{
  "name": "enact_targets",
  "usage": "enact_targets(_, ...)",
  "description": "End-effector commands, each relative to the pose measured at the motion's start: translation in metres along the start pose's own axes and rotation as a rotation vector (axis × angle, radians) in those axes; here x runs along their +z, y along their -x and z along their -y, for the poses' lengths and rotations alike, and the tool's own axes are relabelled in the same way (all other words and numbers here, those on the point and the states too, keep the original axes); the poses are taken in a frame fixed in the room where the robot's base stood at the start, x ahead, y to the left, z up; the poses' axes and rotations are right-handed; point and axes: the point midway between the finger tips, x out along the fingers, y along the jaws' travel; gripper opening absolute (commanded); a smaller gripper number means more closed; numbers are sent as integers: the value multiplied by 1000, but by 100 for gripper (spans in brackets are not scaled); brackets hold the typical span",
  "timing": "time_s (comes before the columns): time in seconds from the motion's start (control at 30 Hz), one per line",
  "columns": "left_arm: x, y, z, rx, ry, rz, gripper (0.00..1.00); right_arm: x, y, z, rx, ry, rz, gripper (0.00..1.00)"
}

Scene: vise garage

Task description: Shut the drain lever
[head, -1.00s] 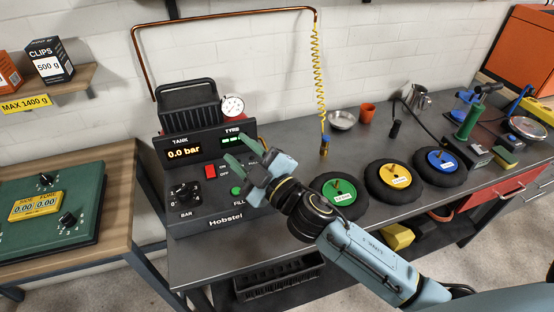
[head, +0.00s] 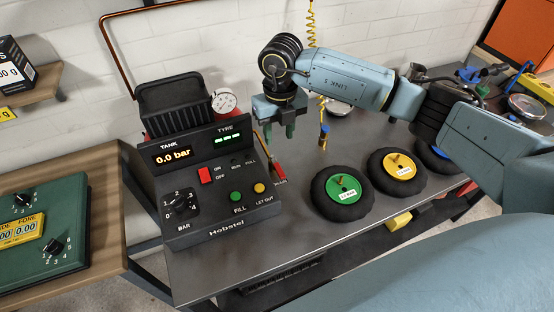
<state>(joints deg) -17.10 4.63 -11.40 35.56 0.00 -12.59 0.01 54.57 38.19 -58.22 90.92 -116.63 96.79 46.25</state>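The compressor panel (head: 222,190) stands on the bench with "TANK 0.0 bar" on its display. The drain lever (head: 279,171) is a small red handle at the panel's right side, beside a partly covered label. It slants down to the right. My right gripper (head: 279,134) points down just above the lever in the picture, its two green fingers apart with nothing between them. I see no contact with the lever. My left gripper is not in view.
The red on/off switch (head: 205,175), green fill button (head: 236,197) and yellow let-out button (head: 259,188) are left of the lever. A green-hubbed tyre (head: 328,207) and a yellow-hubbed tyre (head: 412,187) lie to the right.

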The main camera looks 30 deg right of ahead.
Motion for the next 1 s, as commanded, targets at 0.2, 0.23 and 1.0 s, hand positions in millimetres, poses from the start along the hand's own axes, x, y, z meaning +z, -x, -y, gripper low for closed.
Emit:
enact_targets(0.2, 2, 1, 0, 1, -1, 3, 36, -1, -23, 5, -23, -8, -6, 39)
enact_targets(0.23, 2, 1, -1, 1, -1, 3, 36, -1, -29, 6, -23, -8, -6, 39)
enact_targets(1.0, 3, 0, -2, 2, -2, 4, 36, 0, -132, 6, -18, -5, -1, 39)
